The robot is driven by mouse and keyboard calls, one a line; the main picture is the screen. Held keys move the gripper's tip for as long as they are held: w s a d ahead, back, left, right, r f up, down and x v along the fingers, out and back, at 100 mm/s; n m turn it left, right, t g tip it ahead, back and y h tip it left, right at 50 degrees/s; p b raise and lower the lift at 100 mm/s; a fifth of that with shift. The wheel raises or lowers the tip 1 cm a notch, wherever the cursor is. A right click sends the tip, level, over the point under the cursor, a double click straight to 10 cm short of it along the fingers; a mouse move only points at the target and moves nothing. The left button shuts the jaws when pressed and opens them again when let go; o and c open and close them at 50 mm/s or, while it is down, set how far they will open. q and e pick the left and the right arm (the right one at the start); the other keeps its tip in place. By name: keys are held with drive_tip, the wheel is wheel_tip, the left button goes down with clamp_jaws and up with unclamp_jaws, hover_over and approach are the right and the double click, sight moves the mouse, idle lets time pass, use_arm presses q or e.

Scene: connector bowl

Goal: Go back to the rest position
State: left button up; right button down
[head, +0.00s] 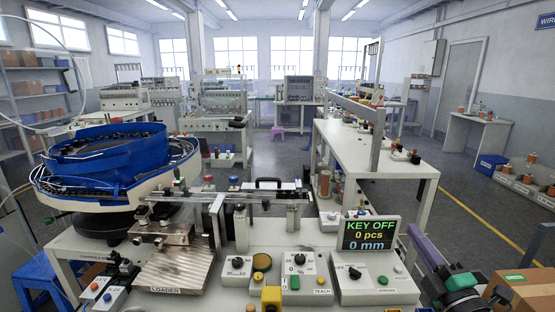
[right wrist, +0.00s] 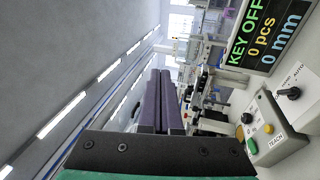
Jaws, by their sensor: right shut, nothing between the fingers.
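My right gripper (head: 416,232) is at the lower right of the head view, just right of the display and in front of the white bench. Its dark purple fingers point up and away. In the right wrist view the fingers of my right gripper (right wrist: 160,75) lie side by side, shut, with nothing between them. The display (head: 370,233) reads KEY OFF, 0 pcs, 0 mm; it also shows in the right wrist view (right wrist: 264,35). The blue bowl feeder (head: 100,165) stands at the left of the machine. My left gripper is not in view.
The control box with a TEACH label (head: 300,277) and the loader (head: 175,270) fill the machine's front. A white bench (head: 385,160) stands behind my right gripper. A cardboard box (head: 522,292) is at the lower right. Grey floor (head: 470,215) is open at the right.

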drive_tip(key=s+d+f+m+g+h, duration=0.3)
drive_tip(key=f+m+g+h, duration=0.1)
drive_tip(key=f+m, duration=0.35)
drive_tip(key=s+d+f+m+g+h, duration=0.3)
drive_tip(key=d+f+m+g+h, duration=0.15)
drive_tip(key=f+m, duration=0.35)
drive_tip(key=s+a+f+m+g+y, duration=0.2)
drive_tip(key=s+a+f+g+y, duration=0.6)
drive_tip(key=s+a+f, duration=0.65)
wheel_tip(320, 180, down, 23)
drive_tip(key=s+d+g+h, duration=0.1)
drive_tip(key=s+g+h, duration=0.1)
drive_tip(key=s+d+f+g, duration=0.1)
drive_tip(key=s+d+f, duration=0.2)
drive_tip(key=s+f, duration=1.1)
drive_tip(key=s, duration=0.2)
drive_tip(key=shift+s+f+n, duration=0.25)
drive_tip(key=shift+s+n, duration=0.1)
